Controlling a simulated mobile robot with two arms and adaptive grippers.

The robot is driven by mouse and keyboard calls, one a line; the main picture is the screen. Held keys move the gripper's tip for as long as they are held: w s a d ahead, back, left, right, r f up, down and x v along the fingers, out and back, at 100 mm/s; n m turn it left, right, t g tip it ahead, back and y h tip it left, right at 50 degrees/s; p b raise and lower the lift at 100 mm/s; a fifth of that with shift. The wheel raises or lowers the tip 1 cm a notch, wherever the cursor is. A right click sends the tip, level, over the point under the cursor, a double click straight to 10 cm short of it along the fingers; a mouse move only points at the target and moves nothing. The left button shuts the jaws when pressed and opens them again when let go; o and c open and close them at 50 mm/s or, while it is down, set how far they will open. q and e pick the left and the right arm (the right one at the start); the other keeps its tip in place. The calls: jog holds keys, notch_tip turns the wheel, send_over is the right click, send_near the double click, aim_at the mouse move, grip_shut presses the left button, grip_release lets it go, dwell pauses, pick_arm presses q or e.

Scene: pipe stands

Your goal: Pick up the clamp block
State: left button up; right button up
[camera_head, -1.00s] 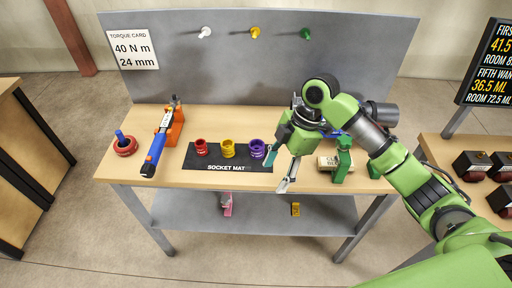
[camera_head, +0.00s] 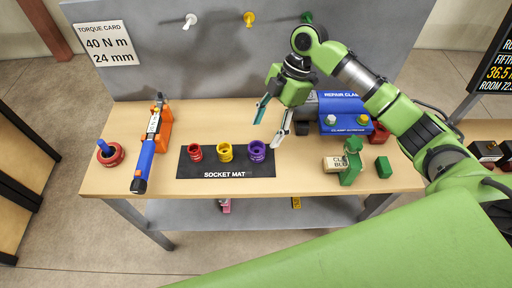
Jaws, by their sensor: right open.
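The clamp block (camera_head: 332,164) is a small beige block with dark lettering, lying on the right part of the workbench. Part of its lettering is hidden by a green clamp-shaped piece (camera_head: 352,164) standing at its right side. My right gripper (camera_head: 268,130) is open and empty, with its fingers pointing down, up and to the left of the block. It appears above the bench, near the purple socket, apart from the block. My left gripper is not in view.
A black socket mat (camera_head: 195,170) holds red, yellow and purple sockets (camera_head: 257,151). A blue repair clamp stand (camera_head: 345,126) is behind the block, and a green cube (camera_head: 384,167) lies right of it. A torque wrench (camera_head: 144,165) lies at left. Bare bench shows between mat and block.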

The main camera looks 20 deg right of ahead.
aim_at(256, 147)
jog(key=x, duration=0.2)
jog(key=shift+a+f, duration=0.2)
jog(key=shift+f, duration=0.1)
jog(key=shift+a+f, duration=0.1)
jog(key=shift+f, duration=0.25)
jog(key=shift+w+a+f+p, duration=0.1)
jog(key=shift+f+p, duration=0.1)
jog(key=shift+p, duration=0.15)
jog(key=p+x, duration=0.2)
jog(key=x, duration=0.2)
jog(key=shift+w+f, duration=0.15)
jog(key=shift+w, duration=0.05)
jog(key=shift+a+f, duration=0.15)
jog(key=shift+f, duration=0.25)
jog(key=shift+c, duration=1.1)
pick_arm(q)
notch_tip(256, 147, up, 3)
pick_arm(e)
jog(key=c, duration=1)
